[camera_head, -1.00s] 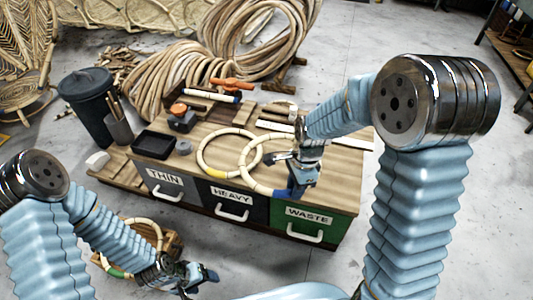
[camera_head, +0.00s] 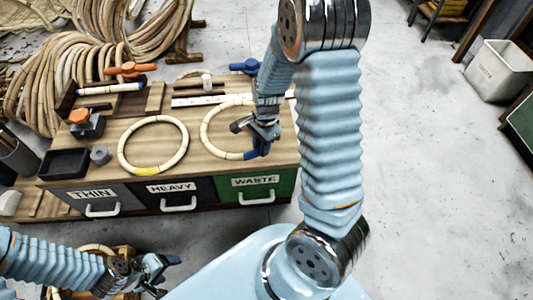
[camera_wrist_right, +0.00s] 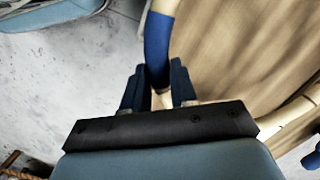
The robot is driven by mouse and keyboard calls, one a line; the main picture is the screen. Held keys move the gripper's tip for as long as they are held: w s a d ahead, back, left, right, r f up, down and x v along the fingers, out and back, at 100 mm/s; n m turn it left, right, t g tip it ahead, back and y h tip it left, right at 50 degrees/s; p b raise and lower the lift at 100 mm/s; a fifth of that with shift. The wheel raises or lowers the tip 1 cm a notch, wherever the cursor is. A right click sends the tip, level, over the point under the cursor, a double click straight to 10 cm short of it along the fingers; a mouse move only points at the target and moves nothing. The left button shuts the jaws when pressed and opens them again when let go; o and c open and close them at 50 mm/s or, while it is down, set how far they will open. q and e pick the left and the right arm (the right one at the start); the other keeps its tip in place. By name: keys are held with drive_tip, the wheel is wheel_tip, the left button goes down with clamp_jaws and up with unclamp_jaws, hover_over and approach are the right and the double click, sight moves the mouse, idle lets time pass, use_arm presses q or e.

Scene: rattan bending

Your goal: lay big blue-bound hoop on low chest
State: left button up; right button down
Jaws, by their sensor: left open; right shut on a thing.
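The big blue-bound hoop (camera_head: 205,143) is pale rattan with a blue binding, which also shows in the right wrist view (camera_wrist_right: 158,48). My right gripper (camera_head: 262,133) is shut on this hoop near the binding. The hoop is over the right part of the low chest's wooden top (camera_head: 190,184); I cannot tell whether it rests flat there or hangs slightly above. The chest has drawers labelled THIN, HEAVY and WASTE. A yellow-bound hoop (camera_head: 124,140) lies to the left on the top, apart from the blue-bound one. My left gripper (camera_head: 163,275) is open and empty, low in front of the chest.
A black tray (camera_head: 64,163), an orange-capped dark box (camera_head: 86,124), a grey roll (camera_head: 100,155) and a white ruler-like strip (camera_head: 200,101) are on the chest. Rattan coils (camera_head: 60,90) stand behind. A wooden crate (camera_head: 126,254) with another hoop is at bottom left.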

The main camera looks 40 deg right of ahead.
sight(268, 159)
drive_tip(key=shift+s+d+f, duration=0.15)
drive_tip(key=shift+d+f, duration=0.6)
drive_tip(key=shift+f, duration=0.15)
drive_tip(key=shift+d+f+b, duration=0.15)
drive_tip(key=shift+f, duration=0.8)
drive_tip(key=shift+d+f+b, duration=0.15)
drive_tip(key=shift+f, duration=0.75)
drive_tip(key=c, duration=0.9)
unclamp_jaws()
drive_tip(key=r, duration=0.4)
drive_tip(key=d+r+p, duration=0.1)
drive_tip(key=r, duration=0.3)
drive_tip(key=r+p, duration=0.1)
drive_tip(key=r, duration=0.3)
drive_tip(key=shift+d, duration=0.2)
